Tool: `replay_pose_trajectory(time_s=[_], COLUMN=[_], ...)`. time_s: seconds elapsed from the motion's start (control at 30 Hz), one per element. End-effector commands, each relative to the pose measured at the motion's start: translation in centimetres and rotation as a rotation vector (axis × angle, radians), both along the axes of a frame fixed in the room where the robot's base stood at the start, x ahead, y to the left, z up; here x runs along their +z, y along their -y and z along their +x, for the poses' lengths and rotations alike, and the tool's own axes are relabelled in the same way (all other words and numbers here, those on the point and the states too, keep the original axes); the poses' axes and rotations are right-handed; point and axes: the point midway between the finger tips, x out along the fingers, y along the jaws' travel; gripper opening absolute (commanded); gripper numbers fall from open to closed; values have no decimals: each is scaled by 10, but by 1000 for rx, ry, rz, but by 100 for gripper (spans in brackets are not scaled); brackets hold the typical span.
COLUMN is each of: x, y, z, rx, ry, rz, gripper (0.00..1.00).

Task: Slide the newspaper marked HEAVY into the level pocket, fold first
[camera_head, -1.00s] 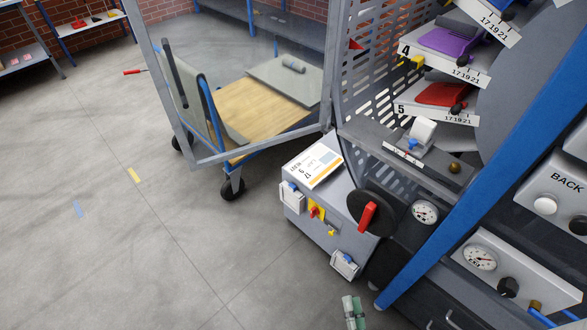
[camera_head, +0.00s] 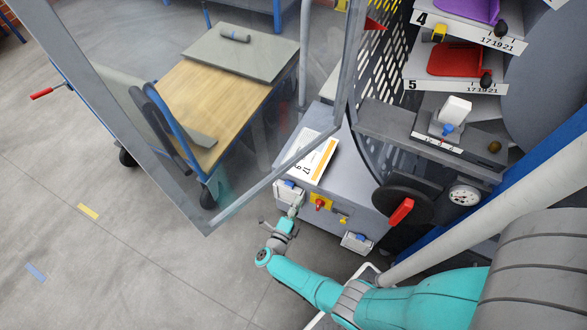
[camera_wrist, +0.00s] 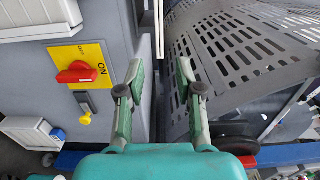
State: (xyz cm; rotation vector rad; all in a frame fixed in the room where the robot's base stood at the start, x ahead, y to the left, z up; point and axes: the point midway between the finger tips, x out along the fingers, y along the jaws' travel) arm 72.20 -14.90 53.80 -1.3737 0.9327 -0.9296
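No newspaper with a readable HEAVY mark shows in either view. My gripper (camera_head: 292,213) is low beside the grey cabinet, close to a white box on its front. In the wrist view my gripper (camera_wrist: 160,90) is open, with nothing between its fingers. Numbered shelves stand on the machine at the upper right: shelf 4 (camera_head: 448,29) bears a purple item (camera_head: 480,8), and shelf 5 (camera_head: 433,86) bears a red item (camera_head: 452,59). I cannot tell which pocket is level.
A trolley (camera_head: 215,100) with a grey slab (camera_head: 240,50) stands behind a clear framed panel (camera_head: 150,150). The cabinet (camera_head: 345,195) bears a printed card (camera_head: 312,155) and a red switch (camera_wrist: 76,73) on a yellow plate. A perforated guard (camera_wrist: 240,45) is at right. Floor at left is clear.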

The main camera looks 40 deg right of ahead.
Motion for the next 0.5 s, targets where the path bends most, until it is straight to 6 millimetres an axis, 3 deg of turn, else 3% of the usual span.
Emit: replay_pose_trajectory(time_s=[0.27, 0.5], x=[-1, -1], y=[9, 36], z=[5, 15], rx=[-30, -30], ry=[8, 7], rz=[8, 7], gripper=[35, 35])
